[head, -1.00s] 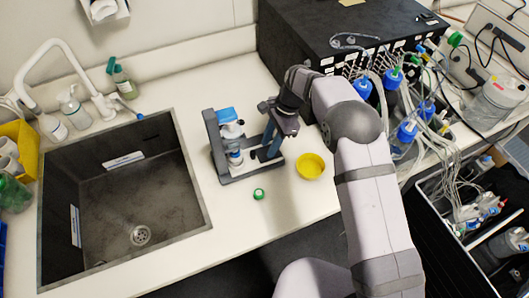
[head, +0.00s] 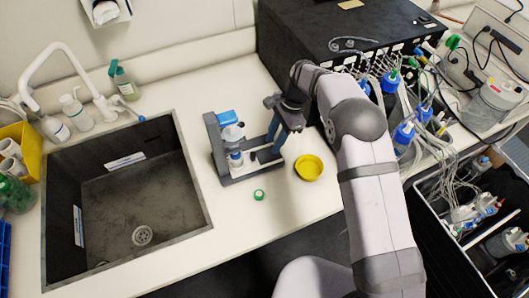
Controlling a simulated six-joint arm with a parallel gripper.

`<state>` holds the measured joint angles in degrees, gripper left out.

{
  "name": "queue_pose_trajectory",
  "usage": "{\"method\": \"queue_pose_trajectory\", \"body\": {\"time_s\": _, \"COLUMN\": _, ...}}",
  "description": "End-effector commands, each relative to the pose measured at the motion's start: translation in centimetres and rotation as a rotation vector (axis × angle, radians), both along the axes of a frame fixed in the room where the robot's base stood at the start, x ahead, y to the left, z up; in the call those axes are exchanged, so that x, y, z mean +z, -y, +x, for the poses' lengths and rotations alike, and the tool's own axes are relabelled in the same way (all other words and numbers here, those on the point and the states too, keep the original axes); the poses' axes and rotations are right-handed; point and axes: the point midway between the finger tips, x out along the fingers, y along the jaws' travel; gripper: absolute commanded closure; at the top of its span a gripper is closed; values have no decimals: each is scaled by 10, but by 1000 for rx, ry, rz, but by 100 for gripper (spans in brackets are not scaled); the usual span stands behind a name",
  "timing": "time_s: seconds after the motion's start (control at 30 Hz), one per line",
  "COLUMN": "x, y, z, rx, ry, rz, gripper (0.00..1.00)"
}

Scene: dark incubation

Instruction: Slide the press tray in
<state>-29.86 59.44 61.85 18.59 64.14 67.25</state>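A dark grey press (head: 214,140) stands upright on the white counter, right of the sink. It has a blue and white top part (head: 230,124) and a small white and blue container (head: 236,160) beneath it. The press's grey base (head: 240,175) runs to the right, with a small dark upright piece at its right end. I cannot make out the tray clearly from the base. My gripper (head: 273,137) points down beside the press on its right, its blue-grey fingers near the base's right end. Whether the fingers touch or hold anything is too small to tell.
A yellow bowl (head: 309,168) sits right of the press, and a green cap (head: 259,195) lies in front. The black sink (head: 125,200) is at left. A black box (head: 350,30) with tubes and blue-capped bottles stands behind and right. The counter left of the press is narrow but clear.

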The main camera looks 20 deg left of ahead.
Motion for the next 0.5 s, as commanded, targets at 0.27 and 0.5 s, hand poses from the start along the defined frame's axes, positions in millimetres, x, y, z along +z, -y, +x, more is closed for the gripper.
{"method": "queue_pose_trajectory", "body": {"time_s": 0.27, "x": 19, "y": 4, "z": 4, "rx": 0, "ry": 0, "rz": 0, "gripper": 70}}
{"method": "queue_pose_trajectory", "body": {"time_s": 0.5, "x": 19, "y": 5, "z": 4, "rx": 0, "ry": 0, "rz": 0, "gripper": 70}}
